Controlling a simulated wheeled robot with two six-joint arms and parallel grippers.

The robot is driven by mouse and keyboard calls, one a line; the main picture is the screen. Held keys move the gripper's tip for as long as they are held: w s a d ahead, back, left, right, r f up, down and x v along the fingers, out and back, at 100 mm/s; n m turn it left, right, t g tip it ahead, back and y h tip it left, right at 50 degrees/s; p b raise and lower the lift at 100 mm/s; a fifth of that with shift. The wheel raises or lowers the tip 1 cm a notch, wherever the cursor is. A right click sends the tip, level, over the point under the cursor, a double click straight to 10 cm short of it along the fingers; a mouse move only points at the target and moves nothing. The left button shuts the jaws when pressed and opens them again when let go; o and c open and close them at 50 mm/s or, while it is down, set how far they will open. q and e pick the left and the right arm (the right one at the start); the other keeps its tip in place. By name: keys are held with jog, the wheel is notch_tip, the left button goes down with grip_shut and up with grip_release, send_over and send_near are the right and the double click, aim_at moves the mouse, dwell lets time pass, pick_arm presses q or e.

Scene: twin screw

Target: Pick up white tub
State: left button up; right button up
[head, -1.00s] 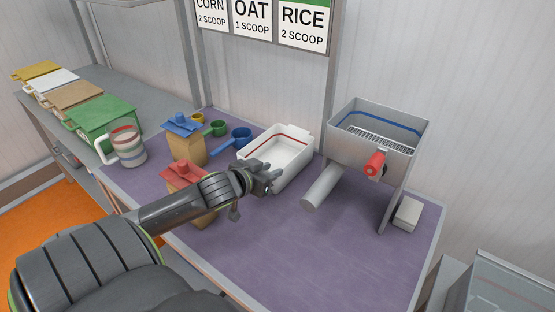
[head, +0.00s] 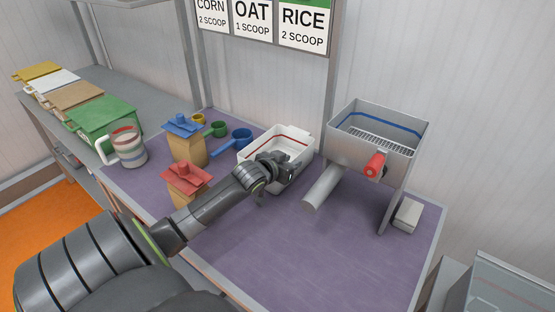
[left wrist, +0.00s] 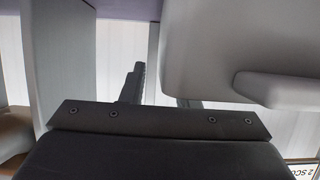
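The white tub (head: 300,145) stands on the purple table mat, left of the grey hopper. It is an open box with a red line along its inner wall. A large pale surface, apparently the tub (left wrist: 225,45), fills the upper right and partly hides one finger. Contact with the tub cannot be told. My right gripper is not in view.
The grey hopper (head: 375,135) with a red handle (head: 374,164) and a spout (head: 322,187) stands close right of the tub. A blue scoop (head: 232,143), a blue-topped bag (head: 188,145) and a red-topped bag (head: 186,180) are to the left. The front mat (head: 320,250) is clear.

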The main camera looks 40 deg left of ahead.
pick_arm(q)
jog(key=shift+c, duration=0.5)
grip_shut()
dwell(0.9)
